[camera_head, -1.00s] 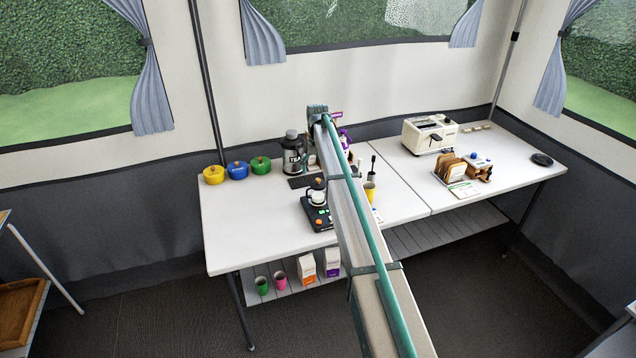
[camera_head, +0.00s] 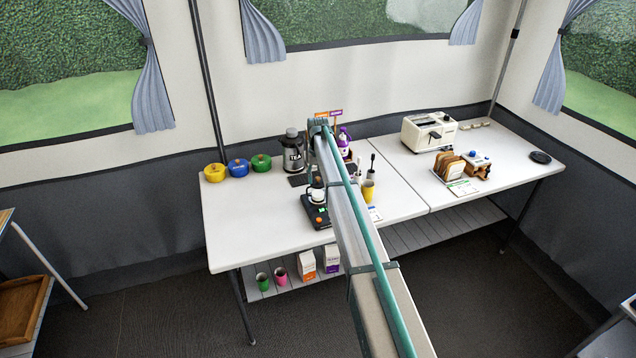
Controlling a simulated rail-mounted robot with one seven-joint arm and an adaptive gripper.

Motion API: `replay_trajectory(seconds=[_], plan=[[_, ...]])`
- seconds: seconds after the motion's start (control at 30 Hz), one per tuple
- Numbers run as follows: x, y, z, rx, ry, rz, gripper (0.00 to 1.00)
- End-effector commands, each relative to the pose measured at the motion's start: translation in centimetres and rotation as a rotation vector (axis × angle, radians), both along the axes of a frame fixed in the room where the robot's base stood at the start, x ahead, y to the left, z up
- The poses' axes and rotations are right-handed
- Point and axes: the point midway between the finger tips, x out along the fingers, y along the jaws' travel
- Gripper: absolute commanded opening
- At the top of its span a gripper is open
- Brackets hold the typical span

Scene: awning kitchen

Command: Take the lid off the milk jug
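A small white vessel (camera_head: 317,196), which looks like the milk jug, stands on a black device with coloured buttons (camera_head: 316,212) near the middle of the left table. My arm reaches over the table from the bottom of the picture. A small dark part that looks like my gripper (camera_head: 318,182) is right above the white vessel, beside the arm beam. It is too small to tell whether its fingers are open, or whether they touch the lid. The lid cannot be made out separately.
A silver flask labelled TEA (camera_head: 293,151) stands behind on the left. Yellow, blue (camera_head: 238,168) and green pots line the back left. A yellow cup (camera_head: 368,191) is right of my arm. A purple bottle (camera_head: 343,144) stands behind it. The table's front left is clear.

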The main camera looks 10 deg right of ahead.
Motion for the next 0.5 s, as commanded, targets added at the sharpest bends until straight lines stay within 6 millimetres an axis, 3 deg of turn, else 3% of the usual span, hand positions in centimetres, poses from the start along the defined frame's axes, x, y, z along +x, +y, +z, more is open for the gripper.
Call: replay_trajectory(seconds=[0.03,0.23,0.5], plan=[[0.0,0.01,0.0,0.0,0.0,0.0,0.35],[-0.01,0.04,-0.06,0.001,0.001,0.0,0.02],[-0.01,-0.04,-0.1,0.0,0.001,0.0,0.0]])
